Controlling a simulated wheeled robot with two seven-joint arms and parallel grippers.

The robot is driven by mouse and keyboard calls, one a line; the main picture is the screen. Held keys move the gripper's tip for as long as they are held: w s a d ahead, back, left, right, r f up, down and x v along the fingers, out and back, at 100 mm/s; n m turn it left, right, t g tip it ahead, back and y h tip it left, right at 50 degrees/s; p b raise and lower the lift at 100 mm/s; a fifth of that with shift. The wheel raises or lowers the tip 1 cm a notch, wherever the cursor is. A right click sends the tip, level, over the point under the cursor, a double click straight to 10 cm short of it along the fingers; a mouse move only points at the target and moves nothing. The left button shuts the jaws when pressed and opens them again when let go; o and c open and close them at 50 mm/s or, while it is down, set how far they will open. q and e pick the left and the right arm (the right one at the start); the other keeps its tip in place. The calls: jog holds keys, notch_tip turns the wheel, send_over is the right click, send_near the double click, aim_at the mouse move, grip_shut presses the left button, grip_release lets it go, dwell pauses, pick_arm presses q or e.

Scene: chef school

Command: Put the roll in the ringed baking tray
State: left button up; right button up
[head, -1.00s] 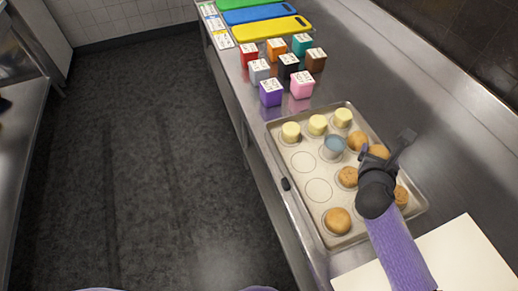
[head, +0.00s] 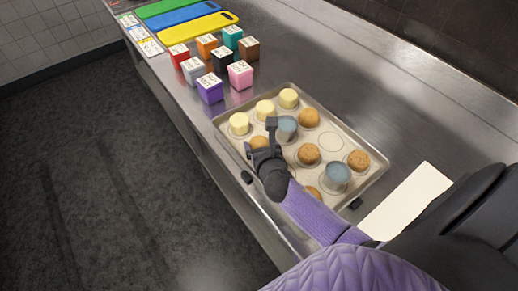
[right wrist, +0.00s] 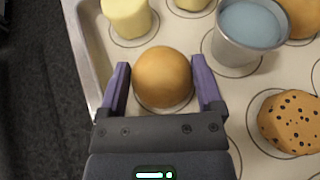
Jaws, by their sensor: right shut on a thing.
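A smooth golden-brown roll (head: 258,142) sits between the fingers of my right gripper (head: 260,137), at the left side of the ringed baking tray (head: 371,179). In the right wrist view the roll (right wrist: 162,77) is between the two purple fingers (right wrist: 163,85), and the gripper is shut on it. Part of a printed ring shows around the roll, which is over or on that ring; I cannot tell whether its base touches the tray. My left gripper is not in view.
Pale yellow cakes (head: 264,110) stand in the tray's far row. A blue-filled cup (head: 286,127) is close right of the roll; another cup (head: 337,177) and speckled buns (head: 308,153) stand nearer. An empty ring (head: 331,141) shows. Coloured boxes (head: 210,89) stand beyond.

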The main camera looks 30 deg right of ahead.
jog(key=shift+r, duration=0.1)
jog(key=o, duration=1)
jog(key=shift+s+a+r+p, duration=0.1)
jog(key=shift+s+r+p, duration=0.1)
jog(key=shift+s+p, duration=0.15)
jog(key=p+v, duration=0.3)
jog(key=v, duration=0.8)
jog(key=shift+s, duration=0.15)
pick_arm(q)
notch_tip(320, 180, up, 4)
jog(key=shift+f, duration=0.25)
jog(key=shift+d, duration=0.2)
